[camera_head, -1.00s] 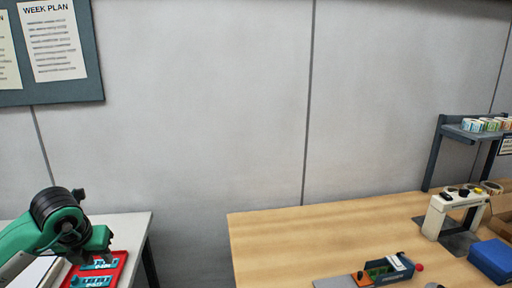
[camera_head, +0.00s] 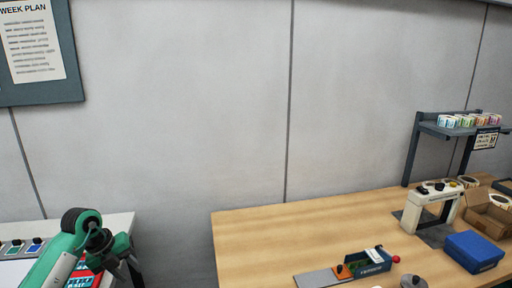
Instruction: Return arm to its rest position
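My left arm comes in at the lower left, green with a black ring. My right arm and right gripper are not in view.
A shelf (camera_head: 440,130) carries label rolls. A gap separates the tables.

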